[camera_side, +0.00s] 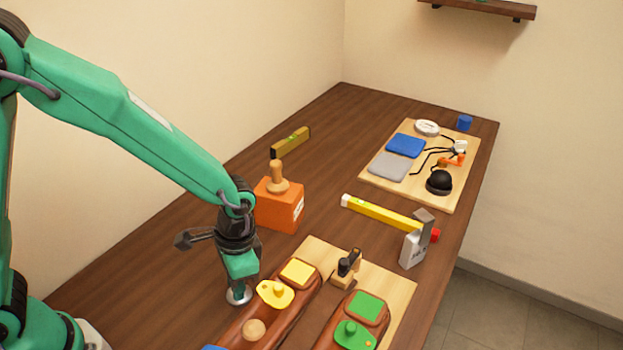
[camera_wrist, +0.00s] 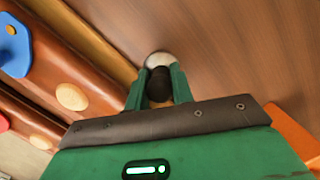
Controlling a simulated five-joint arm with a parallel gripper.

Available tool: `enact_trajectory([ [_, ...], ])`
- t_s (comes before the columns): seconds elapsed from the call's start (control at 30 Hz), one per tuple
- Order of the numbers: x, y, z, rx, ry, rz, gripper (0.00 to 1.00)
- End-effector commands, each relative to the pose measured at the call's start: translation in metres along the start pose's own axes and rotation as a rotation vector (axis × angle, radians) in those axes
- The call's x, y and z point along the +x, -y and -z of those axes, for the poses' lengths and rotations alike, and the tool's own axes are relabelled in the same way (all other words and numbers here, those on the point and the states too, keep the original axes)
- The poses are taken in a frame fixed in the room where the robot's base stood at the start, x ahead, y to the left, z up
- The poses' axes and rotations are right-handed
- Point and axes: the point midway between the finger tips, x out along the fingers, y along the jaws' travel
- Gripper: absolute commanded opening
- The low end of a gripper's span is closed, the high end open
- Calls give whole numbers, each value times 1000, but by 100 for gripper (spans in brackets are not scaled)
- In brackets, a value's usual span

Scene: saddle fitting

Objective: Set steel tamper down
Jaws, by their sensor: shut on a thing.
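The steel tamper (camera_side: 238,296) has a round shiny metal base, low at the table by the left edge of the light wooden board. In the wrist view its dark handle and pale base (camera_wrist: 160,60) show between my fingers. My gripper (camera_side: 240,278) points down and is shut on the tamper's handle. The gripper also shows in the wrist view (camera_wrist: 159,88), with a green finger on each side of the handle. I cannot tell whether the base touches the table (camera_side: 150,270). Most of the handle is hidden by the fingers in the side view.
An orange block (camera_side: 279,207) with a wooden knob stands close behind my gripper. To the right, brown saddle forms (camera_side: 262,322) with coloured pads lie on the light board (camera_side: 395,285). Table left of the tamper is clear.

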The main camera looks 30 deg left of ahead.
Motion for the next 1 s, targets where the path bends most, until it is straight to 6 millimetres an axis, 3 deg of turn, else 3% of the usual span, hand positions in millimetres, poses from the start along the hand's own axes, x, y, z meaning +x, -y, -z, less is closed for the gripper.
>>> enact_trajectory([
  [0.1,2,0,0,0,0,0,0],
  [0.13,3,0,0,0,0,0,25],
  [0.23,3,0,0,0,0,0,45],
  [0.7,-2,0,0,0,0,0,45],
  [1.0,-33,0,1,0,-5,0,45],
])
